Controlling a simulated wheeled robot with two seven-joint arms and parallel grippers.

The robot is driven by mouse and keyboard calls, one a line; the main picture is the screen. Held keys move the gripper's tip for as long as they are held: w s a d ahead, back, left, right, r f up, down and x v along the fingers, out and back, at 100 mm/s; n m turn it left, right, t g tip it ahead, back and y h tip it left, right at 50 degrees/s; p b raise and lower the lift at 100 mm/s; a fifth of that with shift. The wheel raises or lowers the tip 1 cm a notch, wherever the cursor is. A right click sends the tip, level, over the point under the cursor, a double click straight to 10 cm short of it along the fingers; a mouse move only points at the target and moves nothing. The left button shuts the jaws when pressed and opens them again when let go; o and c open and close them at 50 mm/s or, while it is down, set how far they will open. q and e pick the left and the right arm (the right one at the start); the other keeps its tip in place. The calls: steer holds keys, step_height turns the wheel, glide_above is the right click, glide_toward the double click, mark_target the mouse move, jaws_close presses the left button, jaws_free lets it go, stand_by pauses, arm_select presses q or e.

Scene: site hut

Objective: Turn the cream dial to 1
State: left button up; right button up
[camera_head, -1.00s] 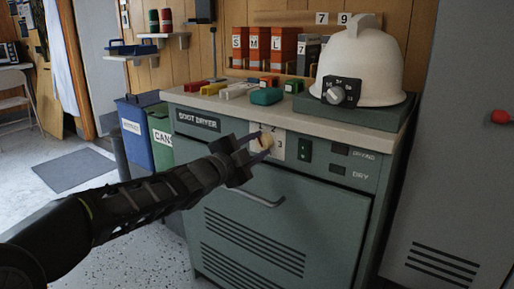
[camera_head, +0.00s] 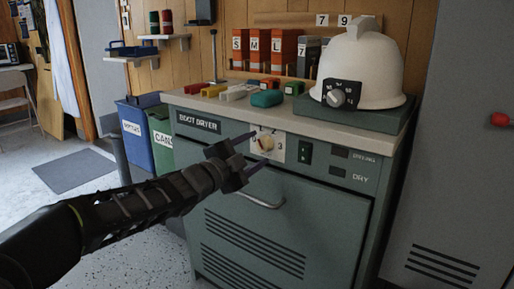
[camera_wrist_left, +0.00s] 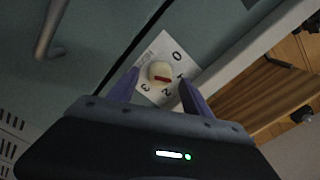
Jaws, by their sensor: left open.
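The cream dial (camera_head: 264,142) sits on a white number plate on the front of the green boot dryer (camera_head: 330,215). In the left wrist view the dial (camera_wrist_left: 159,71) has a red mark on its lower right side, towards the 1 and 2; which number it points at exactly I cannot tell. The plate (camera_wrist_left: 148,56) shows 0, 1, 2 and 3. My left gripper (camera_head: 251,153) is open and empty, just in front of the dial and a little to its lower left. In the wrist view its fingertips (camera_wrist_left: 158,75) flank the dial, apart from it. My right gripper is not in view.
A dark rocker switch (camera_head: 305,152) is right of the plate, and a bar handle (camera_head: 262,199) is below. A white helmet (camera_head: 362,65) on a green base and several small coloured items stand on the dryer top. A grey cabinet (camera_head: 455,180) is at right.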

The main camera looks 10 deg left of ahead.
arm_select(q)
steer(key=p+v, duration=0.1)
steer(key=v, duration=0.5)
stand_by(0.3)
